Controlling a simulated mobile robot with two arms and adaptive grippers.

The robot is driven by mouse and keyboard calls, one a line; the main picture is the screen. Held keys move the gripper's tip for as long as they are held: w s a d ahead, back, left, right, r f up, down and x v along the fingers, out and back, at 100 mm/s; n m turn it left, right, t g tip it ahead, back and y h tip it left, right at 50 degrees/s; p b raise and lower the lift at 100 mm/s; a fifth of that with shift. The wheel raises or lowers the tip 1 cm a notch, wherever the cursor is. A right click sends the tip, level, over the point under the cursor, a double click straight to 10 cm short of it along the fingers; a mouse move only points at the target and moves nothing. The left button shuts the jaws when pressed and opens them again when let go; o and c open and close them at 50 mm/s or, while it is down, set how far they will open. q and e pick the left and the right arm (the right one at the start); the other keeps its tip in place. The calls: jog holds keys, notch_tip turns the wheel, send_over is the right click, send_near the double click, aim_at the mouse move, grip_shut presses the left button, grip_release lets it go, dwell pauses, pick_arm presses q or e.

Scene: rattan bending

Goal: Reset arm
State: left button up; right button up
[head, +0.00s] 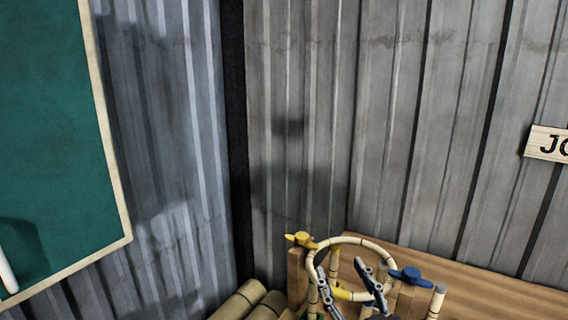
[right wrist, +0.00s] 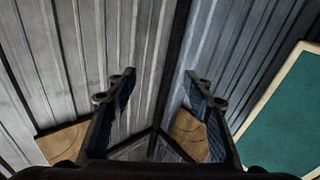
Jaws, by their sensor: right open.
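My right gripper (head: 340,266) is low in the head view, in front of or within a bent rattan ring (head: 350,240); I cannot tell whether they touch. Its two grey fingers stand apart. In the right wrist view the same gripper (right wrist: 159,75) is open, with nothing between its blue-padded fingers. My left gripper is not in view.
The ring stands among wooden posts with a yellow clamp (head: 300,239) and a blue clamp (head: 411,276) on a wooden table (head: 500,290). Thick rattan poles (head: 240,300) lie to its left. Corrugated metal walls (head: 310,110) meet behind; a green board (head: 50,130) hangs left.

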jog(key=s+d+f+m+g+h, duration=0.1)
jog(key=s+d+f+g, duration=0.15)
jog(key=f, duration=0.35)
jog(key=s+d+f+m+g+h, duration=0.1)
jog(key=d+f+g+h, duration=0.15)
jog(key=f, duration=0.45)
jog(key=s+d+f+g, duration=0.2)
jog(key=s+f+g, duration=0.3)
jog(key=s+f, duration=0.6)
jog(key=s+d+f+g, duration=0.2)
jog(key=s+f+g, duration=0.3)
jog(key=s+f, duration=0.65)
jog(key=s+f+g+b, duration=0.1)
jog(key=s+f+b, duration=0.1)
jog(key=f, duration=1.2)
jog(key=s+f+b, duration=0.1)
jog(key=f+b, duration=0.2)
jog(key=f, duration=1.1)
jog(key=s+d+f+g+b, duration=0.1)
jog(key=s+d+f+b, duration=0.2)
jog(key=s+f, duration=1.4)
notch_tip(320, 180, down, 2)
jog(key=shift+f+n+g, duration=0.2)
jog(key=shift+n+g, duration=0.1)
jog(key=shift+n, duration=0.1)
jog(key=shift+s+d, duration=0.1)
